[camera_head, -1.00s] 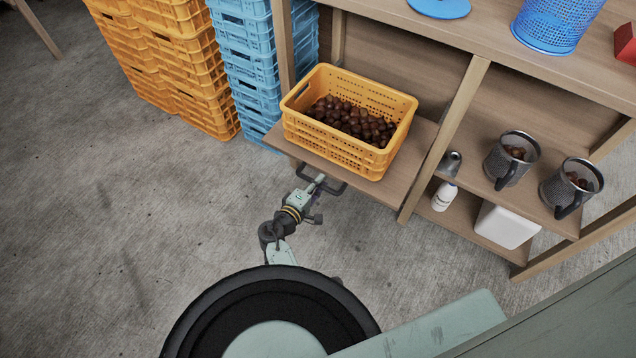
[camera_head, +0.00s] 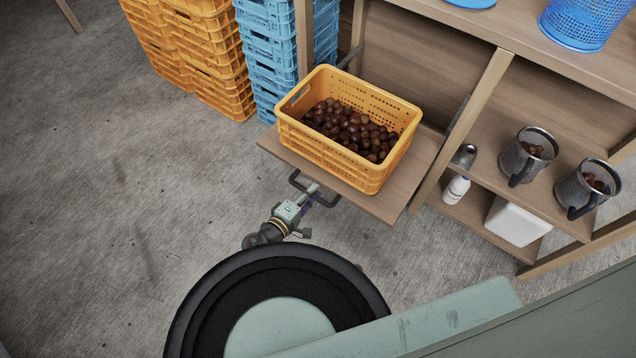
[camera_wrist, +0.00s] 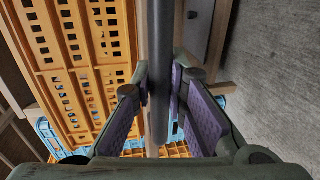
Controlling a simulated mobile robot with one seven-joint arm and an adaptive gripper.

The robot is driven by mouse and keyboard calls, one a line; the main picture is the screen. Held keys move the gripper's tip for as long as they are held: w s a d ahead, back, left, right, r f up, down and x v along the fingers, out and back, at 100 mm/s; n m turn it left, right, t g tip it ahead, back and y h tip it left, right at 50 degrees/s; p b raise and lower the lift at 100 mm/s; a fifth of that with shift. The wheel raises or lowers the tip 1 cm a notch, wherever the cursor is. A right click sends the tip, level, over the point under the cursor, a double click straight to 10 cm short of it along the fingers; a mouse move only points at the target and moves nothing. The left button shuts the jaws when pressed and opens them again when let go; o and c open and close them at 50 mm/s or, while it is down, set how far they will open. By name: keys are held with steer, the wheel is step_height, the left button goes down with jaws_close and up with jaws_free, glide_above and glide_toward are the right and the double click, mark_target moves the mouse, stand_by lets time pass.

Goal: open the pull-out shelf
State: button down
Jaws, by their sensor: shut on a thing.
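The pull-out shelf (camera_head: 392,202) is a wooden board that sticks out from the front of the wooden rack. A dark bar handle (camera_head: 297,180) is fixed at its front edge. My gripper (camera_head: 308,192) is at that handle. In the wrist view, my gripper (camera_wrist: 158,95) has its two purple-padded fingers on either side of the dark handle bar (camera_wrist: 160,60), shut on it. An orange crate (camera_head: 290,133) with many chestnuts (camera_head: 350,130) stands on the shelf.
Stacked orange crates (camera_head: 215,65) and blue crates (camera_head: 270,60) stand left of the rack. To the right, lower shelves hold two mesh mugs (camera_head: 525,158), a white bottle (camera_head: 456,190) and a white box (camera_head: 515,220). The concrete floor at left is clear.

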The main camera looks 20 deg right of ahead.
steer(key=c, duration=1.6)
jaws_free()
